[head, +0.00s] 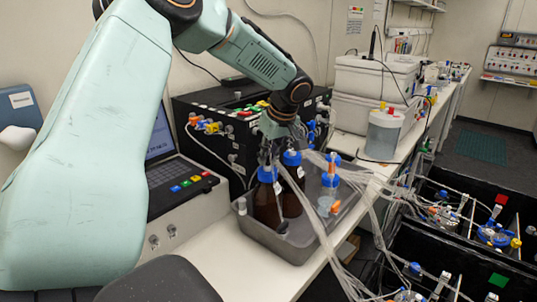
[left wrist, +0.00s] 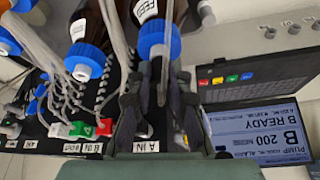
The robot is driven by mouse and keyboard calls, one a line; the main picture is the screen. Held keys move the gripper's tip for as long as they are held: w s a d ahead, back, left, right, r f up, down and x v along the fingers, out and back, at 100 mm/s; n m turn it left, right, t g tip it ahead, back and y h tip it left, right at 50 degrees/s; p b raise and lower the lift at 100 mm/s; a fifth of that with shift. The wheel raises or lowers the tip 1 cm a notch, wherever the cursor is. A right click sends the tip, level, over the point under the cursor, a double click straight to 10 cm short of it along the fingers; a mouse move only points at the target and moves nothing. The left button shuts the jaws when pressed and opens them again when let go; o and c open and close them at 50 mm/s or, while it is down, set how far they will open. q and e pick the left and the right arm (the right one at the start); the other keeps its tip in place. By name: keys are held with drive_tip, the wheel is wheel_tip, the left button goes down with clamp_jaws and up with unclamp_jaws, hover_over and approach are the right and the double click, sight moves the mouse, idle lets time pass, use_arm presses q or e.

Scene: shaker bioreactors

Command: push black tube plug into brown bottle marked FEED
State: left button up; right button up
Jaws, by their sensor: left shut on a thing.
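The brown bottle marked FEED shows in the left wrist view with its white label (left wrist: 146,11) and blue cap (left wrist: 157,38). In the head view it appears to be the left brown bottle (head: 266,207), standing upright in a grey tray (head: 288,246). My left gripper (head: 270,150) is above its cap. In the left wrist view the left gripper (left wrist: 160,100) is shut on the black tube plug, at a thin tube (left wrist: 167,55) running past the cap. The plug is mostly hidden between the dark fingers, and I cannot tell whether it touches the cap. My right gripper is out of view.
A second blue-capped brown bottle (head: 292,160) stands close beside it. A small clear blue-capped vessel (head: 329,190) is at the tray's right. Loose clear tubes (head: 345,245) hang over the tray and table edge. A black pump box (head: 220,115) and laptop (head: 165,165) are close by.

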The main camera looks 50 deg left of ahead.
use_arm(q)
drive_tip(key=shift+f, duration=0.2)
drive_tip(key=o, duration=0.9)
drive_tip(key=shift+v, duration=6)
drive_tip(key=shift+s+d, duration=0.1)
